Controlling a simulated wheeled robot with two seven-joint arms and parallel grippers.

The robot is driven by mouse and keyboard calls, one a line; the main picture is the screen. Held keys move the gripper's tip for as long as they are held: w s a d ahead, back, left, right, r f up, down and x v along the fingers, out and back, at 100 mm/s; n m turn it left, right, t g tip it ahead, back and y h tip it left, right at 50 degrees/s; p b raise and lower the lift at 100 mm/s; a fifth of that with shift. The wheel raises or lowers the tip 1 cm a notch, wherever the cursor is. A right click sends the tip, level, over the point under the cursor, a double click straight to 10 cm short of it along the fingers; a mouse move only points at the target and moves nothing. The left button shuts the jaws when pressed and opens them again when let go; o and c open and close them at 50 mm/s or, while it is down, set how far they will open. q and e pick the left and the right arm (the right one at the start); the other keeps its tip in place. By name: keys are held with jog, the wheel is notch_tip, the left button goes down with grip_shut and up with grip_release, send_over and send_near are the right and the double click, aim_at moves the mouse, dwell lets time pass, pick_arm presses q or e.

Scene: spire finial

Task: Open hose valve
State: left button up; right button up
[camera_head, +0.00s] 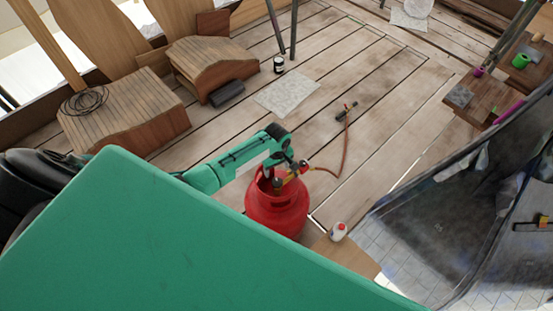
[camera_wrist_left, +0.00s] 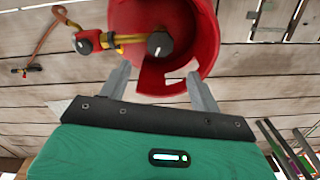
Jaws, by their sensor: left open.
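A red gas cylinder (camera_head: 277,212) stands on the plank floor in the head view. Its red collar (camera_wrist_left: 205,25) fills the top middle of the left wrist view. A round dark knob (camera_wrist_left: 160,44) sits inside the collar, and a brass fitting (camera_wrist_left: 125,39) runs left from it to a second knob, red and black (camera_wrist_left: 84,42). An orange-red hose (camera_head: 344,150) leads from the fitting across the floor to a dark torch-like tool (camera_head: 347,112). My left gripper (camera_wrist_left: 157,72) is open and empty, its fingers apart near the collar, the dark knob ahead between them. My right gripper is not in view.
A white bottle with a red cap (camera_head: 338,231) stands right of the cylinder. A dark blue sheet-covered structure (camera_head: 440,220) is at the right. Wooden blocks (camera_head: 125,108) stand at the left. The floor beyond the cylinder is mostly clear.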

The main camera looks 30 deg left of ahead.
pick_arm(q)
jog(key=shift+r, duration=2.5)
